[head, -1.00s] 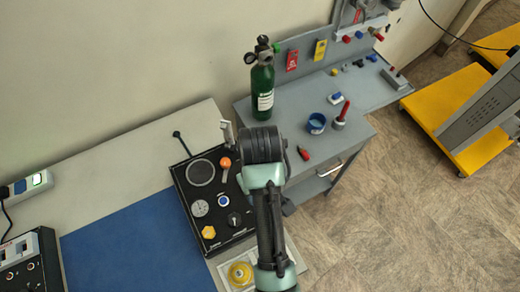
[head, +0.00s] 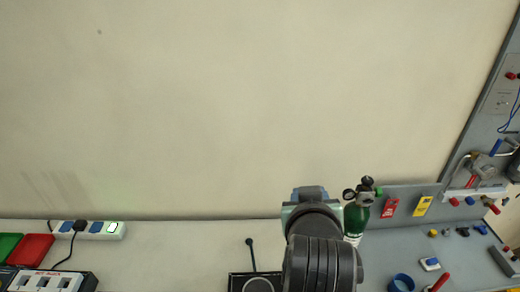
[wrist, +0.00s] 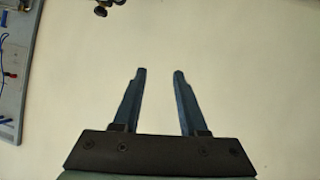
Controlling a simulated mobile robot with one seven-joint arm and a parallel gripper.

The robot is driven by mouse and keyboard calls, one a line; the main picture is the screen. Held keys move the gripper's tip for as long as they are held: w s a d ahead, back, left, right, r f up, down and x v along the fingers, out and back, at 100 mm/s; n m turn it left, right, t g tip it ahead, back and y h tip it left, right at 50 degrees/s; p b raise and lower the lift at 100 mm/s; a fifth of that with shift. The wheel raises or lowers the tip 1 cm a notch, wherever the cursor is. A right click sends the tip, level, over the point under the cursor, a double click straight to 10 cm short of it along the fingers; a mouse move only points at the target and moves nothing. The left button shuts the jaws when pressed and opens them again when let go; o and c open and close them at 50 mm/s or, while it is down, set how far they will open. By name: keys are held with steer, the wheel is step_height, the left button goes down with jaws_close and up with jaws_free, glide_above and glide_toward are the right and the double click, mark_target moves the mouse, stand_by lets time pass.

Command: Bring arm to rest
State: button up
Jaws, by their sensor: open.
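My gripper (wrist: 160,72) shows in the wrist view with its two dark blue fingers apart and nothing between them. The arm overlaps the left side of a green oxygen cylinder (head: 354,222) with a gauge on top. I cannot tell how far apart the arm and the cylinder are.
A black panel (head: 240,283) lies on the bench at the bottom. A power strip (head: 98,230) and red bin (head: 32,247) are at left. At right are a blue cup (head: 402,283), hanging tags (head: 422,206) and a grey backboard. The wall above is clear.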

steer(key=a+r+t+b, duration=0.25)
steer(key=r+t, duration=0.35)
steer(key=r, duration=0.7)
steer(key=s+a+r+t+y, duration=0.1)
steer(key=s+a+r+t, duration=0.2)
steer(key=s+r, duration=0.3)
steer(key=s+a+r+t+y+b, duration=0.1)
steer(key=s+a+r+t, duration=0.2)
steer(key=r, duration=1.1)
steer(key=s+t, duration=0.3)
steer(key=s, duration=0.1)
steer(key=shift+s+a+r, duration=0.15)
steer(key=shift+s+r, duration=0.15)
